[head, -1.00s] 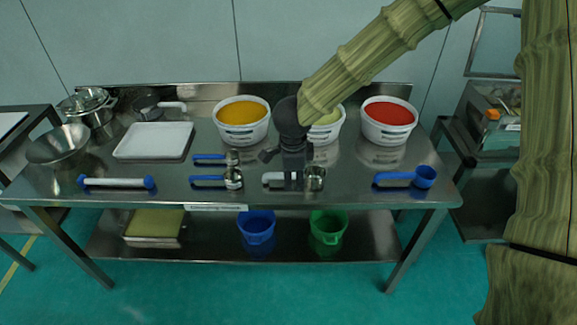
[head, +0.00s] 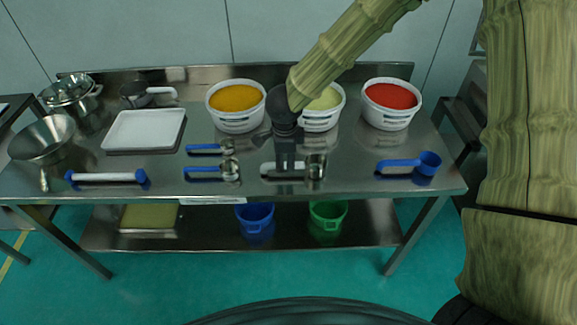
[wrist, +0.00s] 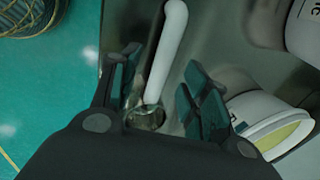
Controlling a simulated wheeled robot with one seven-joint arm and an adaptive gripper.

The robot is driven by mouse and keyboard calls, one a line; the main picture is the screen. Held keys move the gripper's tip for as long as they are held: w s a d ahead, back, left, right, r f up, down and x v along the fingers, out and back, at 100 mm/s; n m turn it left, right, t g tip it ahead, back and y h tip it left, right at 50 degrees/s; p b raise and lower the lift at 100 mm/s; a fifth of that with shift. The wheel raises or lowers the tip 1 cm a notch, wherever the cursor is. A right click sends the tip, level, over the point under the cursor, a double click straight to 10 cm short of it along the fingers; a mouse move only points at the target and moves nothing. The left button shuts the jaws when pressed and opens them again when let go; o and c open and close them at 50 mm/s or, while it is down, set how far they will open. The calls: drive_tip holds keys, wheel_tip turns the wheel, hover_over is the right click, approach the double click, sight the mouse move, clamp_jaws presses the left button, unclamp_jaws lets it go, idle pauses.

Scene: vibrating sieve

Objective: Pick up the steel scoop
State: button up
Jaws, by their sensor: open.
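A steel scoop with a white handle (head: 315,166) lies near the front of the steel table, its cup to the right and its handle to the left. In the wrist view its white handle (wrist: 166,45) and shiny cup (wrist: 146,117) show between my fingers. I cannot tell whether the fingers touch the scoop.
A blue scoop (head: 428,163) lies to the right. Tubs with yellow (head: 236,121), pale (head: 320,120) and red (head: 390,118) contents stand behind. A white tray (head: 145,130), blue-ended bar (head: 107,178) and steel funnel (head: 42,140) are left. Bare table (head: 345,185) shows along the front.

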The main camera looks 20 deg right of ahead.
sight(285, 165)
drive_tip(key=shift+w+d+f, duration=0.1)
drive_tip(key=shift+w+f, duration=0.1)
drive_tip(key=shift+f, duration=0.6)
drive_tip(key=shift+w+a+f, duration=0.1)
drive_tip(key=shift+w+f, duration=0.05)
drive_tip(key=shift+f, duration=0.65)
drive_tip(key=shift+w+d+f, duration=0.1)
drive_tip(key=shift+w+f, duration=0.1)
drive_tip(key=shift+f, duration=0.6)
clamp_jaws()
